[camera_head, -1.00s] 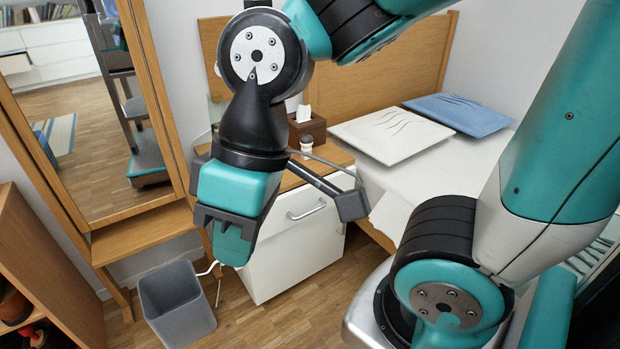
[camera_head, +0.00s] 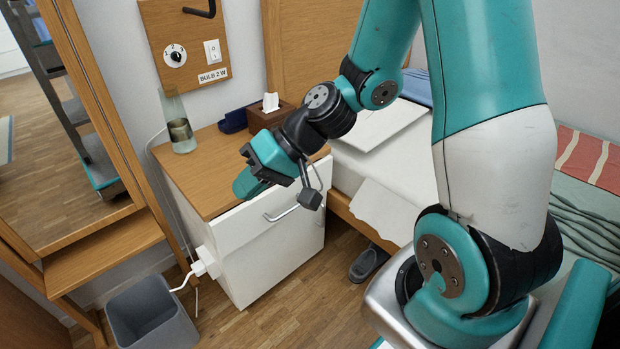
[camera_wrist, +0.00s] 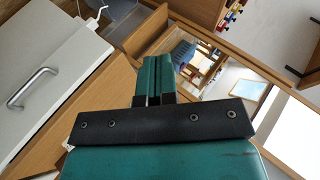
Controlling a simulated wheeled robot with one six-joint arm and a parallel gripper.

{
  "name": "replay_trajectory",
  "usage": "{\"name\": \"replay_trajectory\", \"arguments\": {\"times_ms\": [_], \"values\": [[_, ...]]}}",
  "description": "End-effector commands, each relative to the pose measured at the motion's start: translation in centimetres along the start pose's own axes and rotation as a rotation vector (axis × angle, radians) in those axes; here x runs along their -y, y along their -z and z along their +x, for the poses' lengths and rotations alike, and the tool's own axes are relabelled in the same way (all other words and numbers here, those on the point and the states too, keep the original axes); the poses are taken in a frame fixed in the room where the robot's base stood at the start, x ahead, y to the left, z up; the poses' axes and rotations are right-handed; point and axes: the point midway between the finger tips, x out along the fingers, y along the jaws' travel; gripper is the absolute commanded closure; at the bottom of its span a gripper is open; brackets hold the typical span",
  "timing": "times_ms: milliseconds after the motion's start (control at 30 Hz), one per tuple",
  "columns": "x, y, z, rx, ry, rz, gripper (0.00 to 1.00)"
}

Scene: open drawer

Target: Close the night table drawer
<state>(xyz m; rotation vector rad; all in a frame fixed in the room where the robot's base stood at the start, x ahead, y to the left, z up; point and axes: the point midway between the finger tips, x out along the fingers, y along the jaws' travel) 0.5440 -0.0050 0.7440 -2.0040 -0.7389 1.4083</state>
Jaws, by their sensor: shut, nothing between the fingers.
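The wooden-topped night table (camera_head: 197,178) stands against the wall, beside the bed. Its white drawer front (camera_head: 250,222) has a metal bar handle (camera_head: 282,213). The drawer front sits at or close to the table's front edge; I cannot tell whether a small gap remains. My gripper (camera_head: 246,186) is shut and empty, seen over the table top near its front edge, pointing lower left. Contact is not clear. In the wrist view, my gripper (camera_wrist: 160,76) has its teal fingers together, and the drawer front (camera_wrist: 62,55) with its handle (camera_wrist: 34,88) is at the left.
A glass (camera_head: 181,135), a tissue box (camera_head: 270,116) and a blue item (camera_head: 234,121) stand on the table top. A grey bin (camera_head: 150,312) and a white plug with cable (camera_head: 205,262) are at lower left. A slipper (camera_head: 366,264) lies by the bed.

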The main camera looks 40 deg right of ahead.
Motion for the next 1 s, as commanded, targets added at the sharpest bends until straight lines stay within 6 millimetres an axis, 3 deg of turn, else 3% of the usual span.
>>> {"name": "replay_trajectory", "arguments": {"times_ms": [33, 200, 300, 400, 500, 667, 1000], "values": [[-3.3, 1.2, -0.2, -0.101, 0.026, 0.122, 1.0], [-13.6, 4.0, -2.6, -0.488, 0.061, 0.477, 1.0], [-19.3, 3.7, -4.6, -0.689, 0.042, 0.67, 1.0], [-23.8, 2.4, -6.1, -0.838, 0.012, 0.827, 1.0], [-26.6, 1.1, -7.1, -0.931, -0.015, 0.932, 1.0], [-28.5, 0.5, -7.2, -0.985, -0.036, 0.992, 1.0], [-31.0, 4.6, -3.7, -0.982, -0.036, 0.984, 1.0]]}}
